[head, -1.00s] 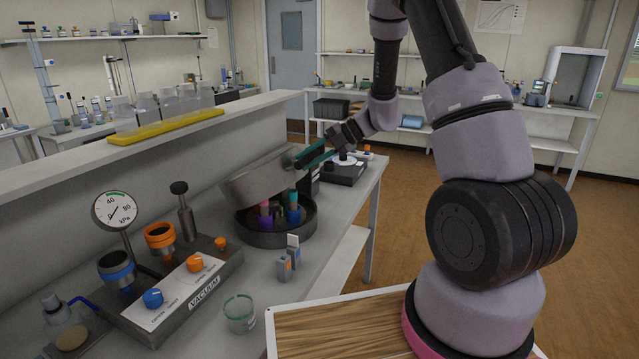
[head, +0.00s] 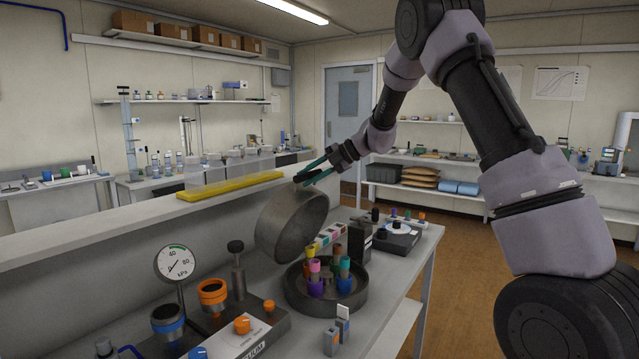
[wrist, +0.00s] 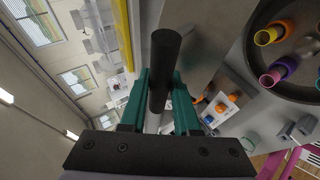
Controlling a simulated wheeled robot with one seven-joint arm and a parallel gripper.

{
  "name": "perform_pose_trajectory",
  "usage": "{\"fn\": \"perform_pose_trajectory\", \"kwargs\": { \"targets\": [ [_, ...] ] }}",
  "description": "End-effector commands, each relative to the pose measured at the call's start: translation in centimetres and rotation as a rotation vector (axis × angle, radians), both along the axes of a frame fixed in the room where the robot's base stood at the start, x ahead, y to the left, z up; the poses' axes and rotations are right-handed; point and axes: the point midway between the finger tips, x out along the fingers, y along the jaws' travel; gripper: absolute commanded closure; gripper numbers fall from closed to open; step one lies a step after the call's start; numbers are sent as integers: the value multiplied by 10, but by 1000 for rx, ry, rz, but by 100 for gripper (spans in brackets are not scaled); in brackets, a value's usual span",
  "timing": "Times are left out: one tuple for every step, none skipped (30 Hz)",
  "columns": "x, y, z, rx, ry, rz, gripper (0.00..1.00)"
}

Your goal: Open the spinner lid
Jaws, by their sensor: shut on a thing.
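The spinner's round grey lid (head: 290,222) stands steeply tilted up on the left side of the dark spinner bowl (head: 300,296). The bowl is uncovered and holds several tubes with coloured tops (head: 325,272); it also shows at the upper right of the wrist view (wrist: 283,88). My gripper (head: 306,176) is at the lid's raised upper edge, its teal fingers reaching in from the right. In the wrist view my gripper (wrist: 160,85) is shut on the dark lid handle (wrist: 164,62), which lies between the fingers.
A raised ledge with a yellow tray (head: 230,188) runs behind the lid. The vacuum unit (head: 240,335) with its gauge (head: 175,262) stands at the front left. Small blocks (head: 337,330) sit before the bowl, and a dark instrument (head: 397,238) stands behind it.

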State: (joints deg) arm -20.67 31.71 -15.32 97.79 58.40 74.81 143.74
Motion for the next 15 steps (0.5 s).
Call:
{"fn": "perform_pose_trajectory", "kwargs": {
  "targets": [
    [2, 3, 1, 1, -1, 1, 100],
    [3, 4, 1, 1, -1, 1, 100],
    [3, 5, 1, 1, 0, 1, 100],
    [4, 6, 1, 1, 0, 1, 100],
    [4, 6, 1, 1, 0, 1, 100],
    [5, 7, 2, 1, 0, 1, 100],
    [5, 7, 2, 1, 0, 1, 100],
    [5, 7, 2, 1, 0, 1, 100],
    [5, 7, 2, 1, 0, 1, 100],
    [5, 7, 2, 1, 0, 1, 100],
    [5, 7, 2, 1, 0, 1, 100],
    [5, 7, 2, 1, 0, 0, 100],
    [5, 7, 2, 1, 0, 1, 100],
    [5, 7, 2, 1, 0, 0, 100],
    [5, 7, 1, 1, 0, 0, 100]
  ]
}}
